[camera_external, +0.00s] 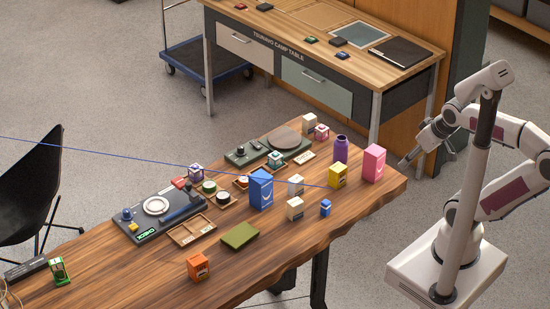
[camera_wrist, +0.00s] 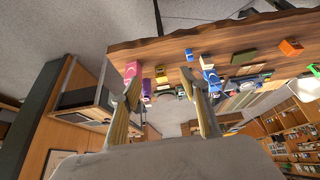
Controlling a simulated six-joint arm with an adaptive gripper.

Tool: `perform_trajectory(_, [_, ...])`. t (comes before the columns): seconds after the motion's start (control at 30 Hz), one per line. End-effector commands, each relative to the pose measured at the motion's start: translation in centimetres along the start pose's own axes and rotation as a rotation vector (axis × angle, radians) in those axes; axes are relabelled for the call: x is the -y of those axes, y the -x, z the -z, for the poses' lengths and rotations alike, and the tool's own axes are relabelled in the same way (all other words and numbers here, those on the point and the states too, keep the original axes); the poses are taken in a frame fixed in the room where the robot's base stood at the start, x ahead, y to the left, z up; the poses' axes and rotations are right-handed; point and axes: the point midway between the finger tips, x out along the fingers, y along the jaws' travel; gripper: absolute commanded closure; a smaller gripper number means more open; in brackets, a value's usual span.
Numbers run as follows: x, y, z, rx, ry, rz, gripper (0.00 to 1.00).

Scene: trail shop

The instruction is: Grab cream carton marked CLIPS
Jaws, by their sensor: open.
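Three small cream cartons stand on the wooden table: one at the back (camera_external: 309,123), one near the middle (camera_external: 295,185), and one closer to the front edge (camera_external: 294,209). Their markings are too small to read, so I cannot tell which says CLIPS. My gripper (camera_external: 404,161) is open and empty, off the table's right end and apart from all the cartons. In the wrist view its two fingers (camera_wrist: 164,84) are spread, with the table beyond them. A pale carton (camera_wrist: 206,63) shows there near the right finger.
Near the cream cartons stand a pink carton (camera_external: 374,162), a yellow box (camera_external: 338,175), a purple bottle (camera_external: 341,149), a tall blue carton (camera_external: 261,190) and a small blue box (camera_external: 325,207). A green pouch (camera_external: 240,236) and orange box (camera_external: 198,266) lie farther left. The front right edge is clear.

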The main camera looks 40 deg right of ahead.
Motion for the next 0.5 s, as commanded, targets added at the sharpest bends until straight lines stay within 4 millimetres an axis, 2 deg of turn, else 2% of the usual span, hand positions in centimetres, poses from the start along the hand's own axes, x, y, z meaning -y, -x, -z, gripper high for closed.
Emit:
perform_trajectory(0.17, [-1.2,-0.2,2.7,-0.044,0.009,-0.043,0.55])
perform_trajectory(0.27, [-2.3,-0.3,5.4,-0.088,0.02,-0.081,0.55])
perform_trajectory(0.5, [-5.0,-0.6,13.6,-0.228,0.073,-0.179,0.55])
